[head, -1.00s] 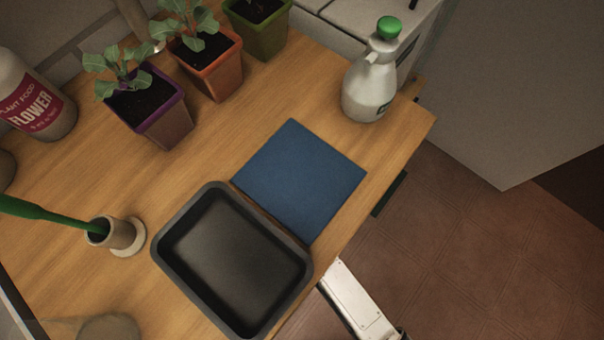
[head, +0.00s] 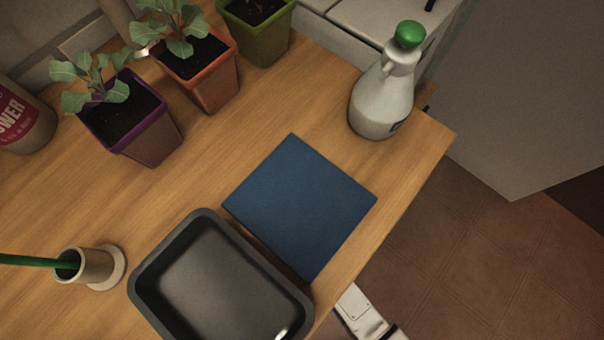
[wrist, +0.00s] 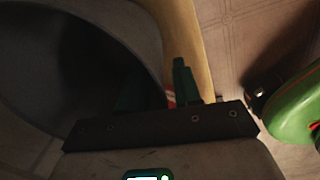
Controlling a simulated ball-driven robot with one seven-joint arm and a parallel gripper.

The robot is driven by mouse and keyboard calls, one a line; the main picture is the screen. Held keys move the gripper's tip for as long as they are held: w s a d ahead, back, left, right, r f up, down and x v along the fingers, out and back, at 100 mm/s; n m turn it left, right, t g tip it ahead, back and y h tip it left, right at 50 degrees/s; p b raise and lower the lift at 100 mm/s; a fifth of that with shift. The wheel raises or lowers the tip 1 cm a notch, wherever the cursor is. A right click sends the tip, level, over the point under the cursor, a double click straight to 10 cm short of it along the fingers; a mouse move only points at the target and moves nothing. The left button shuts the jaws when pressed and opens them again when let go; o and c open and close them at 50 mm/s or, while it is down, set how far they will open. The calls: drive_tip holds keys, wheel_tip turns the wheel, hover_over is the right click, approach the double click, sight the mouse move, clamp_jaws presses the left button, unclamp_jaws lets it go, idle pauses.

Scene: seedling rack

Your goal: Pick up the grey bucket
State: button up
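The grey bucket (wrist: 140,32) fills the left of the wrist view, with its round mouth and dark inside towards me. Its lower part is hidden. My gripper (wrist: 158,78) is at the bucket's near right rim. One dark green finger stands outside the wall, with a small gap between. The other finger is dim and seems to be inside the mouth, so the wall lies between the two. The fingers are apart. The bucket and the gripper do not show in the head view; only a white part of my arm shows at its bottom edge.
On the wooden table are a black tray (head: 139,287), a blue mat (head: 300,205), a white spray bottle (head: 382,100), several potted seedlings (head: 150,135), a holder (head: 98,268) with a green handle and a plant food bottle (head: 25,125). Floor (head: 450,260) is open at right.

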wheel_tip(320, 180, down, 2)
drive_tip(key=shift+w+a, duration=0.1)
clamp_jaws()
idle(0.5)
